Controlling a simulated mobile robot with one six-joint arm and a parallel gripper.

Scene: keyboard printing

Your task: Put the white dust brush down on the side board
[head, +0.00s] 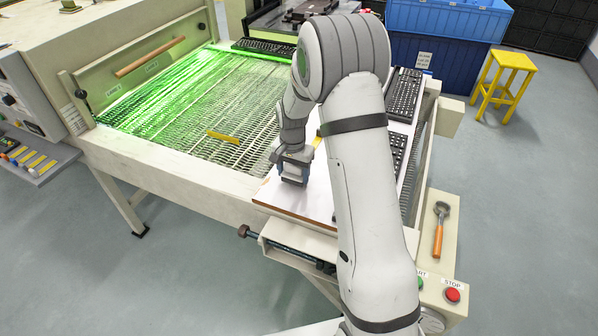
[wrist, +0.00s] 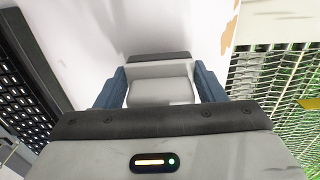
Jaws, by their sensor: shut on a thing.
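My gripper (head: 292,168) is low over the front left part of the white side board (head: 318,207), which has a brown front edge. In the wrist view its two blue fingers (wrist: 161,86) are shut on the sides of the white dust brush (wrist: 160,90). The brush shows a pale body and a dark strip along its far edge. The board's white surface (wrist: 185,25) lies behind it, with a soft shadow close by. I cannot tell whether the brush touches the board. In the head view my gripper mostly hides the brush.
A green-lit mesh conveyor (head: 190,125) lies left of the board, with a yellow strip (head: 224,137) on it. Black keyboards, one at the back right (head: 404,95), lie along the board's right side. An orange-handled tool (head: 439,230) and a red stop button (head: 452,294) are at the right.

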